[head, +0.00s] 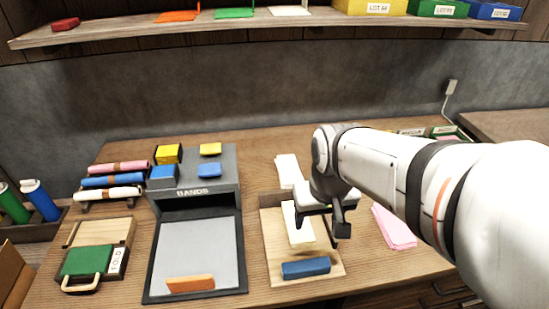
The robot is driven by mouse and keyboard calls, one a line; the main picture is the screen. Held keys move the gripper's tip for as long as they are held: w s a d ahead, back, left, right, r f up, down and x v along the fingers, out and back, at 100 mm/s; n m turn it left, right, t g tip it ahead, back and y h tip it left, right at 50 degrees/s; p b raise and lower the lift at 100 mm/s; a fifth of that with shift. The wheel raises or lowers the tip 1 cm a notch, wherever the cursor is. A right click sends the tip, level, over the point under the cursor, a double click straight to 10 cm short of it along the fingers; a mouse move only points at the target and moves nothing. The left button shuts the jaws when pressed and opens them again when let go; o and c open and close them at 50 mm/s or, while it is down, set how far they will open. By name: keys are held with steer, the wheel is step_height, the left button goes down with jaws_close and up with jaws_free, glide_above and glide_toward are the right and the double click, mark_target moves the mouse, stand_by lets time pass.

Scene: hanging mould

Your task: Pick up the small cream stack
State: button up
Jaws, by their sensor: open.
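A small cream stack (297,232) lies in a shallow wooden tray (330,254) on the bench, right of the grey press-like device. My gripper (321,222) hangs over the tray's right half. It is open, with its fingers pointing down, and it covers part of the stack's right side. One finger appears in front of the stack and the other to its right. The height of the fingers above the stack, and whether they touch it, I cannot tell.
A blue block (306,267) lies at the tray's front. A white stack (288,170) lies behind the tray, and a pink stack (393,228) to its right. The grey device marked "BANDS" (195,203) stands left. A shelf (270,22) runs above.

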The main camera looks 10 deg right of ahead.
steer(key=o, duration=0.5)
steer(key=shift+g, duration=0.6)
steer(key=w+f, duration=0.1)
steer(key=w, duration=0.1)
steer(key=w+f, duration=0.1)
steer(key=w, duration=0.1)
steer(key=w+f, duration=0.1)
steer(key=w, duration=0.2)
steer(key=shift+f, duration=0.35)
steer(key=shift+c, duration=0.2)
steer(key=shift+o, duration=0.4)
steer(key=shift+g, duration=0.5)
steer(key=w+f, duration=0.6)
steer(key=shift+w+d, duration=0.1)
steer(key=shift+d, duration=0.05)
steer(key=shift+w+f, duration=0.1)
steer(key=shift+f, duration=0.15)
steer(key=shift+w+a+f+p, duration=0.1)
steer(key=shift+w+f+p, duration=0.1)
steer(key=shift+f, duration=1.7)
steer(key=shift+w+a+f+p, duration=0.1)
steer(key=shift+f+p, duration=0.1)
steer(key=shift+f, duration=1.65)
